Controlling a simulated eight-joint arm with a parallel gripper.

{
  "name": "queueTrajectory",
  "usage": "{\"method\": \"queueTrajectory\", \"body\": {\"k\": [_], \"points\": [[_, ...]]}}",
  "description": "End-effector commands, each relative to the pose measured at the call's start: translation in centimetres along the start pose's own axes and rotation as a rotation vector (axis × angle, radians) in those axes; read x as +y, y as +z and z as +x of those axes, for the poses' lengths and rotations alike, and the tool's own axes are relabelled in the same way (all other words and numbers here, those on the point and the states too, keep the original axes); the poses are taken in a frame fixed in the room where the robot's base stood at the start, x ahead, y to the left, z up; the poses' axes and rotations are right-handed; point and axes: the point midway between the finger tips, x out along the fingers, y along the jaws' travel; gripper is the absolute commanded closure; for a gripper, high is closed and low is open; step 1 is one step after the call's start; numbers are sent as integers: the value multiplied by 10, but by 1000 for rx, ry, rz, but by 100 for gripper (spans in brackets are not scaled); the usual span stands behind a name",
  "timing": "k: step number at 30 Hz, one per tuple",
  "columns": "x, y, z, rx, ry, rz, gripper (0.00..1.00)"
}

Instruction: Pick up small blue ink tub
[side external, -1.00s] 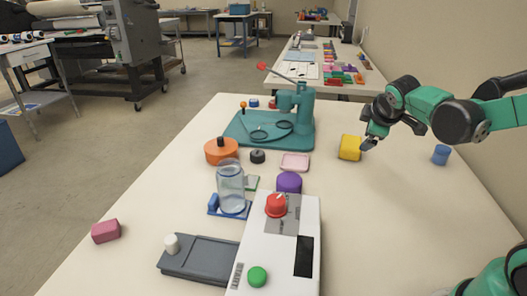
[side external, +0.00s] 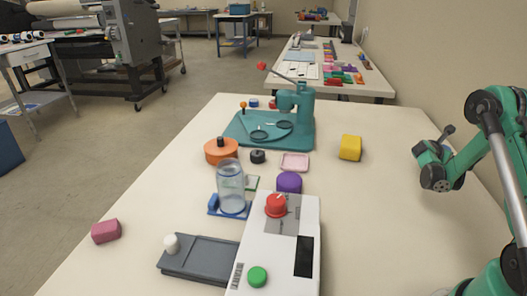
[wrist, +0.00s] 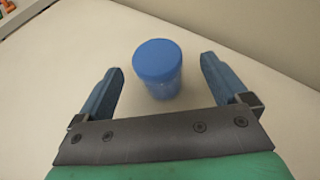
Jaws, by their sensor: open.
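The small blue ink tub (wrist: 160,70) stands upright on the table in the wrist view, with a round lid on top. My gripper (wrist: 162,66) is open, with one blue finger to the left of the tub and one to the right. There is a gap on both sides, and neither finger appears to touch it. In the side external view my gripper (side external: 436,158) is low at the right of the table and hides the tub.
A yellow block (side external: 350,148) stands left of my gripper. A teal press (side external: 295,105), an orange pot (side external: 221,151), a purple tub (side external: 289,182) and a white laminator box (side external: 275,245) lie farther left. A wall runs behind the tub.

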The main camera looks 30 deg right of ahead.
Motion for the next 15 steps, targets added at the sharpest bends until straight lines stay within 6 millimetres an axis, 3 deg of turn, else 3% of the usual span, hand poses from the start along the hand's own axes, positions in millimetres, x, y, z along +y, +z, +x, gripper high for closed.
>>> {"method": "queueTrajectory", "body": {"k": [6,14,15], "points": [[0,0,23,1,0,3,6],[1,0,26,1,1,3,6],[1,0,26,1,2,3,12]]}}
